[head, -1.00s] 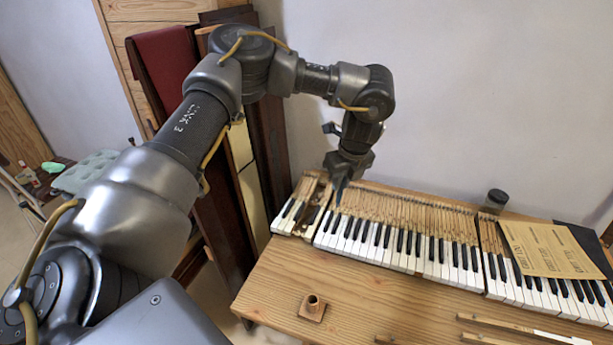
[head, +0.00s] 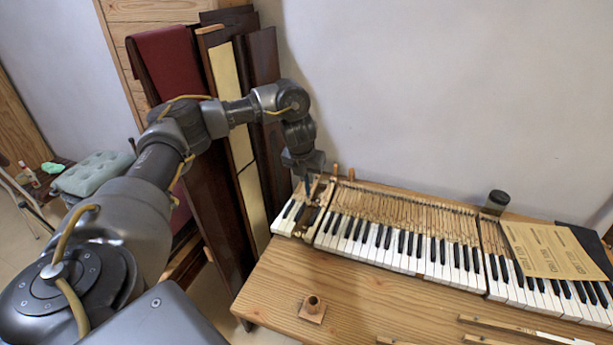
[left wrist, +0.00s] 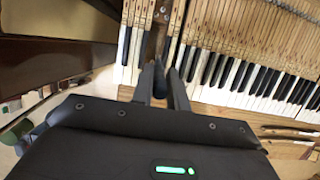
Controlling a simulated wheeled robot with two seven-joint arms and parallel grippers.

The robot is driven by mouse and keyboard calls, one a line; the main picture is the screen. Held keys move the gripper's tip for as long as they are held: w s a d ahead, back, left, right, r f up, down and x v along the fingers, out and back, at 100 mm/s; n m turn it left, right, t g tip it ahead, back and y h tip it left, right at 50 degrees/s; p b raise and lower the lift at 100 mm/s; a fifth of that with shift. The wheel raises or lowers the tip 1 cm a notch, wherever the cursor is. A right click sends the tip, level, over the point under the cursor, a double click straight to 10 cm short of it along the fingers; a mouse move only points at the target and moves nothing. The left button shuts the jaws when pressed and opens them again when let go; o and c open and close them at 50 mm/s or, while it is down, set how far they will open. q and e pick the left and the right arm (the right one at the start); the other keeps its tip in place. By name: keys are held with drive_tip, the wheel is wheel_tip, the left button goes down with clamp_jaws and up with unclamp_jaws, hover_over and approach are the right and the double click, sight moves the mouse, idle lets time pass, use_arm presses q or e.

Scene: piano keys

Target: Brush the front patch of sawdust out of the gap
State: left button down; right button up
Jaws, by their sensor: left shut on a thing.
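The piano keys (head: 400,243) lie in a long row on the wooden bench. A narrow gap (head: 314,217) parts the short left group of keys from the main row; it also shows in the left wrist view (left wrist: 153,42). My left gripper (head: 308,184) is at the back end of this gap, pointing down. In the left wrist view its fingers (left wrist: 160,82) are shut on a slim dark thing, probably the brush, mostly hidden between them. I cannot make out the front sawdust patch clearly. My right gripper is not in view.
A brown sheet (head: 545,250) lies over the right keys, with a dark jar (head: 496,201) behind. Tall dark panels (head: 265,110) lean on the wall at the left.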

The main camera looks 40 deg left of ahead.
sight(306, 186)
use_arm(q)
drive_tip(key=shift+f+b, duration=2.4)
drive_tip(key=shift+b, duration=0.1)
wheel_tip(306, 186, down, 4)
drive_tip(key=shift+f+b, duration=0.1)
drive_tip(key=shift+b, duration=0.8)
drive_tip(key=shift+w, duration=0.15)
drive_tip(key=shift+f, duration=0.4)
drive_tip(key=shift+w+a, duration=0.1)
